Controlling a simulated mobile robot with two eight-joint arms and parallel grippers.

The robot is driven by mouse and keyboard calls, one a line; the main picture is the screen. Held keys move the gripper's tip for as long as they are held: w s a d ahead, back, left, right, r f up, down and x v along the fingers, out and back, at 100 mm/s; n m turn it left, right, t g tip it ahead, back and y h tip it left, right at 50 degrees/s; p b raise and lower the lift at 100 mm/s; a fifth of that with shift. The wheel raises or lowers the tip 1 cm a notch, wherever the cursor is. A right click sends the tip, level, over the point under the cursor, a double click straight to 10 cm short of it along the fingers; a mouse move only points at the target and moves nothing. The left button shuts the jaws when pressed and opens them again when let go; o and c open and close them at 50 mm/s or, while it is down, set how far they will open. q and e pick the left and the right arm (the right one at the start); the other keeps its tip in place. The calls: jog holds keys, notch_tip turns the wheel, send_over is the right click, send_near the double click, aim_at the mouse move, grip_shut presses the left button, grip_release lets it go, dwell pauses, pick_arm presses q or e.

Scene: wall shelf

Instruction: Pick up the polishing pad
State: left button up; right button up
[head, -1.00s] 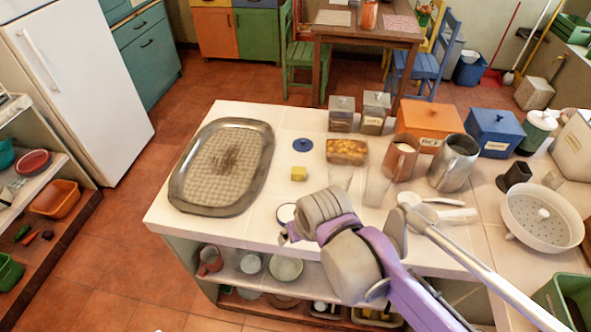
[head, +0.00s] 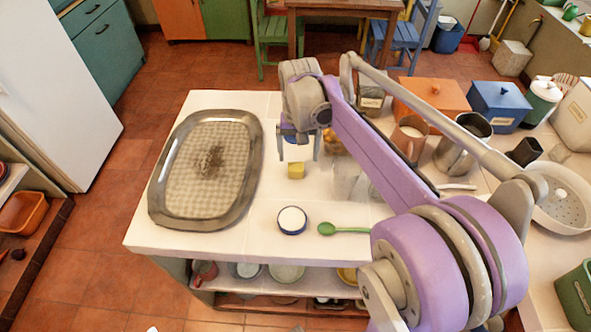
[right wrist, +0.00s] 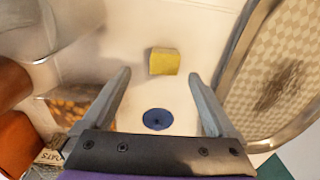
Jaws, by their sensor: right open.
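A small yellow block (head: 296,171), which looks like the polishing pad, lies on the white counter to the right of the large metal tray (head: 250,190). My right gripper (head: 298,152) is open and empty, pointing down above the counter just behind the block. In the right wrist view the block (right wrist: 164,61) shows just beyond the fingertips (right wrist: 160,78), roughly centred between them and apart from both. A blue round lid (right wrist: 158,119) lies between the finger bases in that view. My left gripper is not in view.
A round white-topped container (head: 292,220) and a green spoon (head: 345,229) lie near the front. Clear glasses (head: 346,180) stand to the block's right. Farther right are a brown mug (head: 410,138), metal pitcher (head: 455,155), orange box (head: 432,97) and blue box (head: 499,105).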

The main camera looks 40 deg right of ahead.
aim_at(295, 167)
jog(key=shift+w+a+f, duration=0.1)
jog(key=shift+a+f, duration=0.1)
jog(key=shift+f, duration=1.15)
jog(key=shift+a+f, duration=0.15)
jog(key=shift+f, duration=1.2)
jog(key=c, duration=1.4)
jog(key=shift+c, duration=0.2)
notch_tip(295, 167, up, 10)
jog(key=shift+r, duration=0.1)
